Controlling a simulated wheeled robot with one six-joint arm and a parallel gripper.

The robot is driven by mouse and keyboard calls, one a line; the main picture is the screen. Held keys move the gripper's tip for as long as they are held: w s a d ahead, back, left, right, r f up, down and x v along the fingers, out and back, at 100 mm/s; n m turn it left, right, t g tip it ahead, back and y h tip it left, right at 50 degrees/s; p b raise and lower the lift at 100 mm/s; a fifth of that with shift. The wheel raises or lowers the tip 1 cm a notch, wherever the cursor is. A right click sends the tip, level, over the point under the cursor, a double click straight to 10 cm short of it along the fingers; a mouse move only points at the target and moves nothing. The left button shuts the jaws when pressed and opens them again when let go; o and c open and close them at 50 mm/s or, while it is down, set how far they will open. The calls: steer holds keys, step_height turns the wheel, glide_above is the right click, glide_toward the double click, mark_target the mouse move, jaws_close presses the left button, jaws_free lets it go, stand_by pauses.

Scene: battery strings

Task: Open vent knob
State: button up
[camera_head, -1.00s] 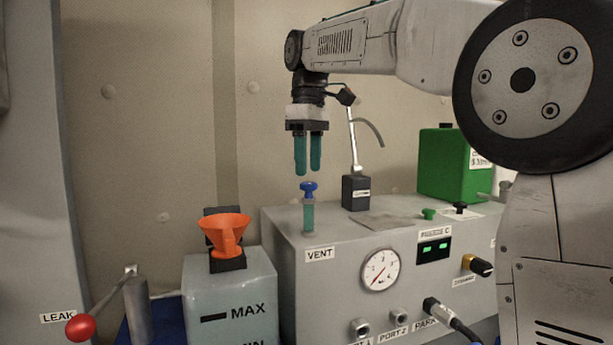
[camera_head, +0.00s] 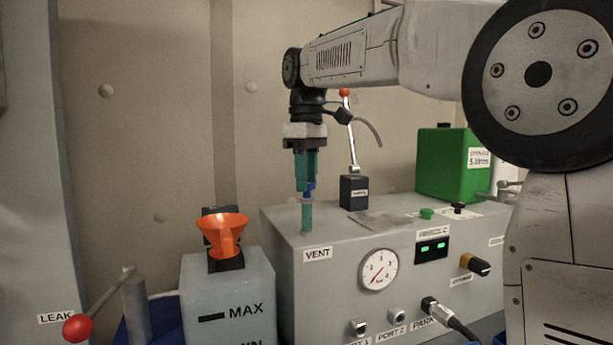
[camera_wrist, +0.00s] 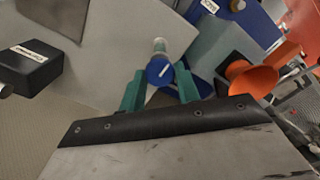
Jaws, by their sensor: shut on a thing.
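The blue vent knob (camera_head: 309,189) sits on top of a slim teal vent stem (camera_head: 307,216), which stands on the grey machine above the VENT label (camera_head: 318,254). My gripper (camera_head: 306,184) points straight down over it, its teal fingers shut on the knob and partly hiding it. In the wrist view the round blue knob (camera_wrist: 160,70) with a white mark lies between my two teal fingers (camera_wrist: 160,86).
A black box with an upright red-tipped lever (camera_head: 353,190) stands right of the vent. A green canister (camera_head: 452,165) is behind to the right. An orange funnel (camera_head: 222,231) sits on a tank at the left. A red-ended lever (camera_head: 78,328) is at lower left.

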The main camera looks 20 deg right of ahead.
steer(key=shift+m, duration=0.3)
steer(key=m, duration=0.3)
steer(key=shift+m, duration=0.4)
steer(key=m, duration=0.4)
steer(key=shift+m, duration=0.3)
steer(key=m, duration=0.8)
steer(key=shift+m, duration=0.3)
steer(key=o, duration=1)
